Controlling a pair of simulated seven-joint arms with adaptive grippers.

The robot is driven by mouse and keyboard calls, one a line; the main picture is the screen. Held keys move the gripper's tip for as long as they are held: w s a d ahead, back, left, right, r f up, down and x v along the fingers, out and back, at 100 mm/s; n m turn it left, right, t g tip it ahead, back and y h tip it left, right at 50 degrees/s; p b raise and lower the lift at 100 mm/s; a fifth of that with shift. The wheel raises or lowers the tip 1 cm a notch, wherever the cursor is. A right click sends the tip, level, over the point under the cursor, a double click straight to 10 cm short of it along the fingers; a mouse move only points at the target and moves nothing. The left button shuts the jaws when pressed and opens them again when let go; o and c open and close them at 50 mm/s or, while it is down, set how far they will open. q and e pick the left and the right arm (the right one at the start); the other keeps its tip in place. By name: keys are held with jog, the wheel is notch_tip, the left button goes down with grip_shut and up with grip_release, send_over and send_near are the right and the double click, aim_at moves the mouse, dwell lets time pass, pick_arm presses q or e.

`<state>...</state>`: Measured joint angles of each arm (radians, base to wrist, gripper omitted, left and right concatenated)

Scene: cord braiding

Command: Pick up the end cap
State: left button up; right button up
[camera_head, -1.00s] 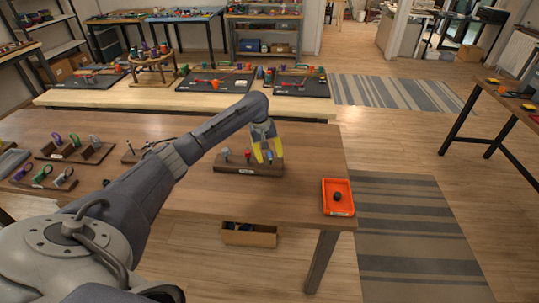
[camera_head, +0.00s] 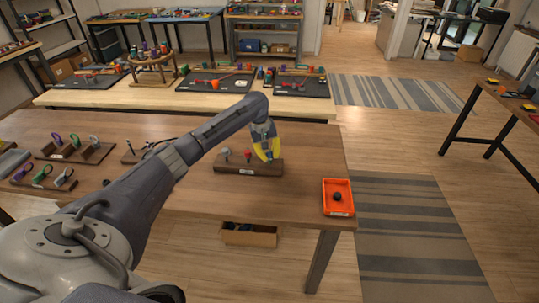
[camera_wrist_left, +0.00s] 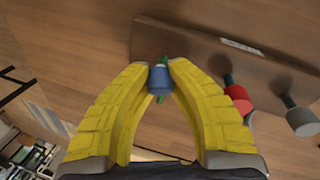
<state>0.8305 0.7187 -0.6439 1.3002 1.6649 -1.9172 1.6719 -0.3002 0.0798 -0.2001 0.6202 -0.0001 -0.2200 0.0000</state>
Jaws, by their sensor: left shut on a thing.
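My left gripper (camera_head: 268,155) is shut on a blue end cap (camera_wrist_left: 159,79), which sits between the tips of its yellow fingers in the left wrist view. Green shows at both ends of the blue cap. It is over the right end of a brown wooden rack (camera_head: 230,169), which also shows in the wrist view (camera_wrist_left: 200,46). In the head view the fingers mostly hide the blue cap. A red cap (camera_wrist_left: 238,97) and a grey cap (camera_wrist_left: 300,119) are on the rack beside it. My right gripper is not in view.
An orange tray (camera_head: 338,210) with a dark round thing (camera_head: 337,196) stands at the table's right front corner. Wooden holders with coloured rings (camera_head: 74,139) stand on the left.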

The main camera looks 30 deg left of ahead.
pick_arm(q)
jog(key=shift+r, duration=0.85)
grip_shut()
notch_tip(320, 180, up, 18)
jog(key=shift+r, duration=0.2)
jog(key=t+y, duration=0.2)
jog(key=y, duration=0.1)
send_near(270, 153)
notch_tip(270, 153, down, 5)
jog(key=shift+w+a+f+m, duration=0.1)
jog(key=shift+w+f+m, duration=0.2)
jog(key=shift+m, duration=0.2)
jog(key=w+r, duration=0.1)
jog(key=w+r+y, duration=0.1)
jog(key=shift+w+a+r+t+y, duration=0.2)
jog(key=shift+a+r+t+y, duration=0.1)
jog(key=shift+t, duration=0.1)
jog(key=shift+y, duration=0.4)
jog(key=shift+a+f, duration=0.1)
jog(key=shift+f, duration=0.05)
